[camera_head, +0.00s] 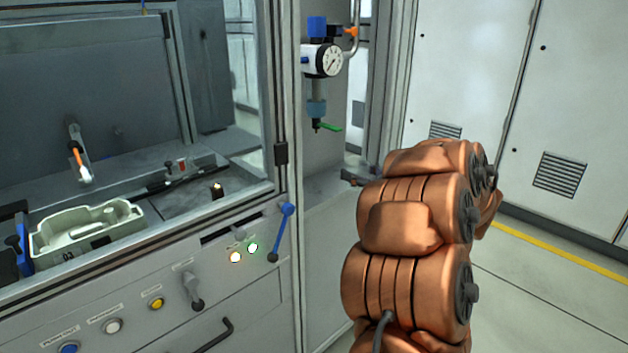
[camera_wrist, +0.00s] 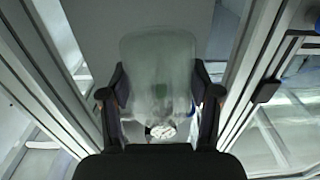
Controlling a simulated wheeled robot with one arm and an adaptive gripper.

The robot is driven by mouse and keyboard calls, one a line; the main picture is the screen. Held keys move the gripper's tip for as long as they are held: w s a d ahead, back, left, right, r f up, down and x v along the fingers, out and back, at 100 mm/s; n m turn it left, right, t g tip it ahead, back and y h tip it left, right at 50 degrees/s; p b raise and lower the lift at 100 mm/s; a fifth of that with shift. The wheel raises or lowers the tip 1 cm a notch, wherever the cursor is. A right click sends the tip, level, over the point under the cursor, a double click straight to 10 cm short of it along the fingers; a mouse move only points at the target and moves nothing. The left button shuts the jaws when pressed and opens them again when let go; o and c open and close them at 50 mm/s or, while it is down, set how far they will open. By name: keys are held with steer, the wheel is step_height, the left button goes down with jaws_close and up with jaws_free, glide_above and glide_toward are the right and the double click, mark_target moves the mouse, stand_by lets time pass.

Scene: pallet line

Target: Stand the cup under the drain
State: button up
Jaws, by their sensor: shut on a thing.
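A translucent, pale cup (camera_wrist: 157,60) fills the middle of the wrist view. My gripper (camera_wrist: 158,85) is shut on it, with one dark finger on each side. A faint greenish patch shows through the cup; I cannot tell what it is. In the head view, the drain (camera_head: 316,124) is the small outlet with a green lever at the bottom of the filter unit (camera_head: 316,90), inside the cabinet frame. In that view the cup is not visible, and my copper-coloured arm, at the right of the drain, hides most of the gripper.
A pressure gauge (camera_head: 329,61) sits on the filter unit. Metal frame posts (camera_head: 283,110) stand left of it. A blue-handled lever (camera_head: 283,230) juts from the control panel. A pale tray (camera_head: 88,228) lies in the left bay. Grey cabinets (camera_head: 565,100) stand at the right.

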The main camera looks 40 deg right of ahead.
steer(key=w+f+b, duration=0.1)
steer(key=w+b, duration=0.1)
steer(key=w, duration=1.3)
steer(key=shift+s+d+f+b, duration=0.1)
steer(key=shift+f+b, duration=0.25)
steer(key=shift+f, duration=1.1)
steer(key=shift+s+d+f+b, duration=0.1)
steer(key=shift+f+b, duration=0.2)
steer(key=shift+f, duration=1.1)
steer(key=shift+w+f, duration=0.2)
steer(key=shift+f, duration=0.1)
steer(key=shift+r, duration=0.1)
steer(key=o, duration=1)
steer(key=shift+o, duration=0.2)
